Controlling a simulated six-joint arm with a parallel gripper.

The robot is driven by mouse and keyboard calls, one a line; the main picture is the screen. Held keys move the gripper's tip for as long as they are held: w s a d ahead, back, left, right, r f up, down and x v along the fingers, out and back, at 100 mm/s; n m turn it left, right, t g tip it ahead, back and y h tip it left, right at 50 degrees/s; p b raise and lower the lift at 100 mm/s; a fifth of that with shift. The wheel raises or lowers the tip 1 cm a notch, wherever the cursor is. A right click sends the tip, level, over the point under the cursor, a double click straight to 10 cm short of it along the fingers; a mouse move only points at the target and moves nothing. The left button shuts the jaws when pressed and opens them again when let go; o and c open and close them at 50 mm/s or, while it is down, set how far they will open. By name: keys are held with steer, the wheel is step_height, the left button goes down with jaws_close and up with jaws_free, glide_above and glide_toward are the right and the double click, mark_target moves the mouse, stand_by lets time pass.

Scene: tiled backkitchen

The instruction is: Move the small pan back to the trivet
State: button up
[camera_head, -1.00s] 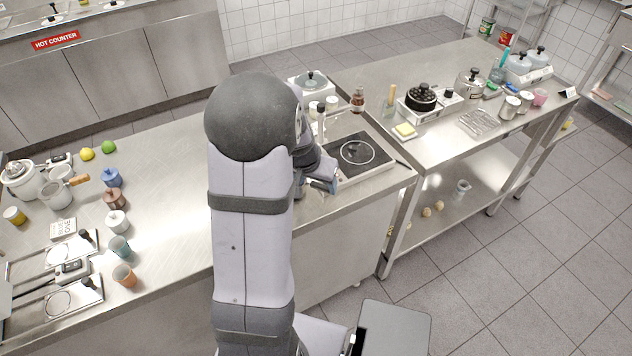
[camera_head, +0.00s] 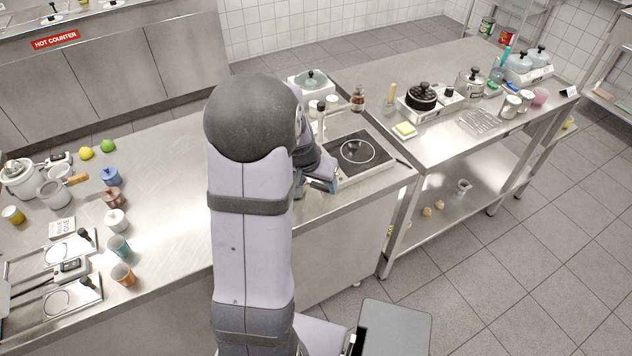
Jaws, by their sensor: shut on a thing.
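My gripper (camera_head: 330,184) shows only partly, past the right side of my arm. It is low at the front edge of the left counter, just left of the black hob. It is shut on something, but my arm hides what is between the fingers. I cannot make out a small pan at the gripper. A small saucepan with a wooden handle (camera_head: 55,194) stands at the far left of the counter; I cannot tell if it is the task's pan. I cannot pick out the trivet; part of the counter is hidden behind my arm.
The black hob (camera_head: 357,152) is bare. A bottle (camera_head: 357,99) and small jars stand behind it. A lidded black pot (camera_head: 421,97) sits on a burner on the right table (camera_head: 388,66). Cups and lidded pots crowd the left counter; its middle (camera_head: 165,190) is clear.

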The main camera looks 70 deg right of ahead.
stand_by(0.4)
steer(key=o, duration=1.6)
steer(key=shift+o, duration=0.2)
steer(key=shift+r+p, duration=2.65)
steer(key=shift+r, duration=0.85)
steer(key=shift+n, duration=0.3)
